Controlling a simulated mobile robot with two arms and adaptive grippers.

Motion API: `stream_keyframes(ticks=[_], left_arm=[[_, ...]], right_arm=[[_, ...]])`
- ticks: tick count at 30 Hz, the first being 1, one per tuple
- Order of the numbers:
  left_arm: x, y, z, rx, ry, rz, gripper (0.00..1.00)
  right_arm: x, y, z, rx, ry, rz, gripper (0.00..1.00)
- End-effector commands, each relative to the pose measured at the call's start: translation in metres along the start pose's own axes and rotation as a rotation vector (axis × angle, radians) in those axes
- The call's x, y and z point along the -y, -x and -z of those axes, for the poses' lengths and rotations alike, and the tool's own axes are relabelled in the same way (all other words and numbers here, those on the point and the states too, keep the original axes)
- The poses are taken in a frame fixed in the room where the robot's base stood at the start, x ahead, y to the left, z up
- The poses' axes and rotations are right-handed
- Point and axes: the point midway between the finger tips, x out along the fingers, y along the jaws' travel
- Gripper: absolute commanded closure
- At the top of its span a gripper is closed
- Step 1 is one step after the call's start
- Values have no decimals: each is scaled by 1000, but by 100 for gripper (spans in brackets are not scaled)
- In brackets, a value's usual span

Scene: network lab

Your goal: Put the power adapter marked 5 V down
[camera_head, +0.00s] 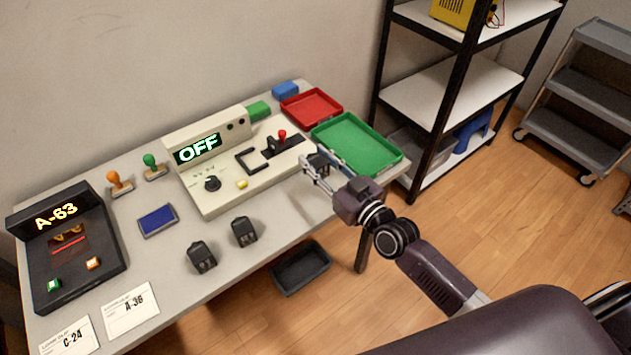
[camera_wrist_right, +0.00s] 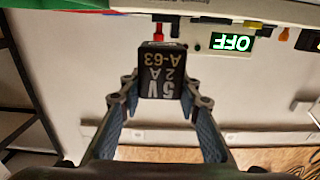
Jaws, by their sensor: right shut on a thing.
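My right gripper (camera_head: 316,172) is shut on a black power adapter (camera_wrist_right: 160,72); its label reads 5 V, 2 A, A-63 in the right wrist view. The gripper's fingers (camera_wrist_right: 163,112) flank the adapter in that view. In the head view the held adapter (camera_head: 318,160) is small and partly hidden by the gripper, beside the green tray (camera_head: 352,118) and the tester's right end. I cannot tell its height above the table. Two other black adapters, one (camera_head: 201,257) and another (camera_head: 244,232), stand near the table's front edge. My left gripper is not in view.
The tester's display (camera_head: 197,148) reads OFF. A red tray (camera_head: 312,91) lies behind the green one. A black unit (camera_head: 67,255) shows A-63. Cards marked C-24 (camera_head: 70,338) and A-36 (camera_head: 131,310) lie at front left. A black bin (camera_head: 300,268) stands below the table edge.

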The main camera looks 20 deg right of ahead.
Motion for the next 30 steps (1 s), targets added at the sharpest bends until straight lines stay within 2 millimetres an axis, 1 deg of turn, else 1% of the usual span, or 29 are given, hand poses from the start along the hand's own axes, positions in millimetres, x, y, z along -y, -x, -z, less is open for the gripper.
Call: stream_keyframes(ticks=[1,3,8,12,15,24,28,29,30], left_arm=[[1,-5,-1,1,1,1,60],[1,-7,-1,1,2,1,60],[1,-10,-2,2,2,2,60],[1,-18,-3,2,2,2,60],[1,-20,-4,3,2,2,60],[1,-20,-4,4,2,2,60],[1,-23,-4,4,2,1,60],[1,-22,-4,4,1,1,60],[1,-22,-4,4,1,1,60]], right_arm=[[-1,0,-11,0,4,0,98],[-1,0,-19,-2,2,0,98],[0,0,-31,-2,2,0,98],[0,-1,-54,0,3,0,98],[-1,-1,-65,-2,3,-1,98],[0,0,-67,-3,1,-1,98],[0,0,-71,-3,1,-1,98],[0,0,-71,-1,1,0,66],[0,0,-70,-1,1,0,62]])
